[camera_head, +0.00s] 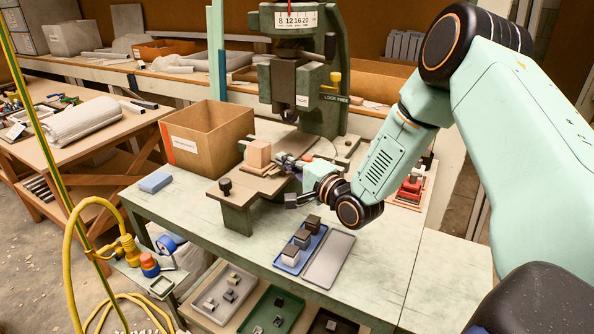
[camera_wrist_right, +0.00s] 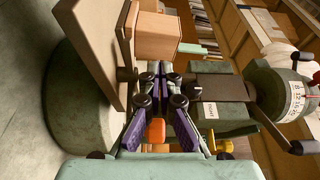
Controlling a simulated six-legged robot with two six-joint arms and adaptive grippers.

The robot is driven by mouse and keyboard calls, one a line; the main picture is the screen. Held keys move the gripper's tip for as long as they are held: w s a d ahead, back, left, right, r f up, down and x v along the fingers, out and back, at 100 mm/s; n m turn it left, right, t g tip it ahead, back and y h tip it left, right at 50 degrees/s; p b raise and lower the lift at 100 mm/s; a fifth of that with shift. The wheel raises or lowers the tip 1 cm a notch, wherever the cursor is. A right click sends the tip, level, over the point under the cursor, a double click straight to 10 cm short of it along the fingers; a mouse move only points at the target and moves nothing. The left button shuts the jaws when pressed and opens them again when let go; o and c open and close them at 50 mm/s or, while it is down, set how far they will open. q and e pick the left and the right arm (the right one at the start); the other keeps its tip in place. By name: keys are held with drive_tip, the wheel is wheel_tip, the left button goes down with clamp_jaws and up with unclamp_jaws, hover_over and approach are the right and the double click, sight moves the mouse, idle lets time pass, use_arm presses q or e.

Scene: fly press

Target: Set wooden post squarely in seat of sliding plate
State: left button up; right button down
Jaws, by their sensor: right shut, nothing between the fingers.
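The wooden post (camera_head: 259,153) is a short, pale pinkish-brown block. It stands on the sliding plate (camera_head: 240,192), a brown plate in front of the press. The post also shows in the right wrist view (camera_wrist_right: 158,36), just beyond the fingertips, and the plate (camera_wrist_right: 94,45) shows on the left there. Whether the post's foot lies fully in the seat cannot be told; the seat is hidden. My right gripper (camera_head: 281,158) is shut and empty, close to the right of the post; in the right wrist view its fingertips (camera_wrist_right: 160,69) are together. My left gripper is not in view.
The green press (camera_head: 303,85) rises behind the plate. An open cardboard box (camera_head: 208,145) stands left of the post. A blue block (camera_head: 155,182) lies on the table's left. A blue tray (camera_head: 290,267) with dark blocks and an empty grey tray (camera_head: 329,262) lie in front.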

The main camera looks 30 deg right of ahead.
sight(267, 154)
drive_tip(key=shift+w+a+r, duration=0.15)
drive_tip(key=shift+w+a, duration=0.2)
drive_tip(key=shift+w, duration=0.1)
drive_tip(key=shift+w+a, duration=0.1)
drive_tip(key=shift+w, duration=0.55)
drive_tip(key=shift+w+d+f, duration=0.3)
drive_tip(key=shift+d+f, duration=0.05)
drive_tip(key=shift+d, duration=0.1)
drive_tip(key=shift+s+a+r, duration=0.25)
drive_tip(key=shift+a+r, duration=0.1)
drive_tip(key=shift+a, duration=0.05)
drive_tip(key=shift+w+a+b, duration=0.15)
drive_tip(key=shift+a+b, duration=0.05)
drive_tip(key=shift+b, duration=0.15)
drive_tip(key=shift+w+a+f+b, duration=0.2)
drive_tip(key=shift+w+f+b, duration=0.15)
drive_tip(key=shift+w, duration=0.15)
drive_tip(key=shift+s+a+r, duration=0.1)
drive_tip(key=shift+a+r, duration=0.1)
drive_tip(key=shift+s+d+f, duration=0.1)
drive_tip(key=shift+d, duration=0.05)
